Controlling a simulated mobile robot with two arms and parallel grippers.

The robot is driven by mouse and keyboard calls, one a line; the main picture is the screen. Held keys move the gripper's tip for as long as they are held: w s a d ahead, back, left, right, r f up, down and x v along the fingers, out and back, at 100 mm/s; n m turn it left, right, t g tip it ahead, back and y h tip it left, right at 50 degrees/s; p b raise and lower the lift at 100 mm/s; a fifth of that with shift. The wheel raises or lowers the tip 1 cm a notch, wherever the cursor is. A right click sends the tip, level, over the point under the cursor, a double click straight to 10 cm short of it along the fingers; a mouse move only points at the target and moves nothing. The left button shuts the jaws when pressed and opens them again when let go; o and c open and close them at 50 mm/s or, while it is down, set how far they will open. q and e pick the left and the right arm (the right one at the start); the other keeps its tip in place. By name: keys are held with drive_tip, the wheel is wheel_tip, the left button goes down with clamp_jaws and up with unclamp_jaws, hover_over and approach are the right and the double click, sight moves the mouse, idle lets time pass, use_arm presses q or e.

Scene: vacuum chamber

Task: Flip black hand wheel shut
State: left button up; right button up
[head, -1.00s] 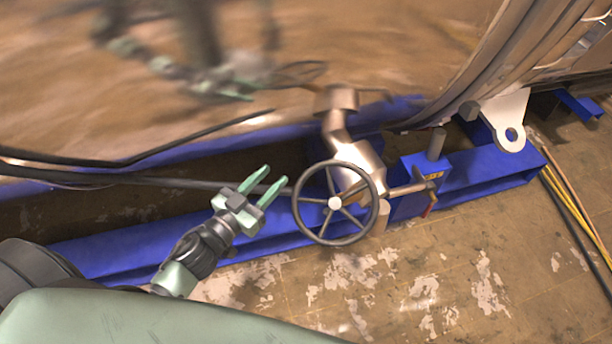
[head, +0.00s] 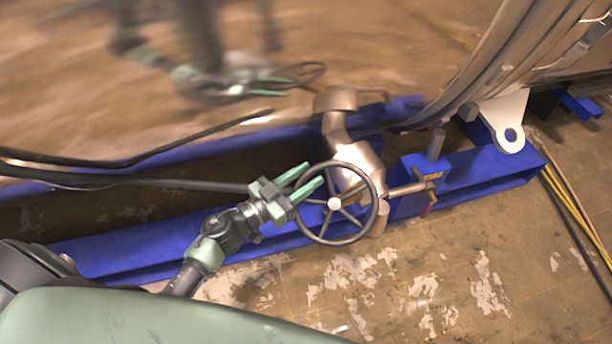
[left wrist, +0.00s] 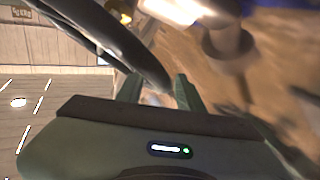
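The black hand wheel (head: 347,242) has a round rim, several spokes and a light hub. It sits on a bronze-coloured valve pipe (head: 338,127) in the middle of the head view. My left gripper (head: 314,175) is at the wheel's upper left rim, its two green fingers apart. In the left wrist view the dark wheel rim (left wrist: 118,42) runs down towards the space between the green fingertips (left wrist: 160,88). I cannot tell whether the fingers touch the rim. My right gripper is not in view.
A blue support beam (head: 490,170) runs behind and below the wheel. The shiny chamber wall (head: 400,50) rises behind it and mirrors my arm. A black cable (head: 130,180) passes at left. The patchy floor (head: 440,270) in front is clear.

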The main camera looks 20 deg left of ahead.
use_arm(q)
clamp_jaws()
drive_tip(key=shift+w+a+r, duration=0.1)
drive_tip(key=shift+a+r, duration=0.05)
idle(1.3)
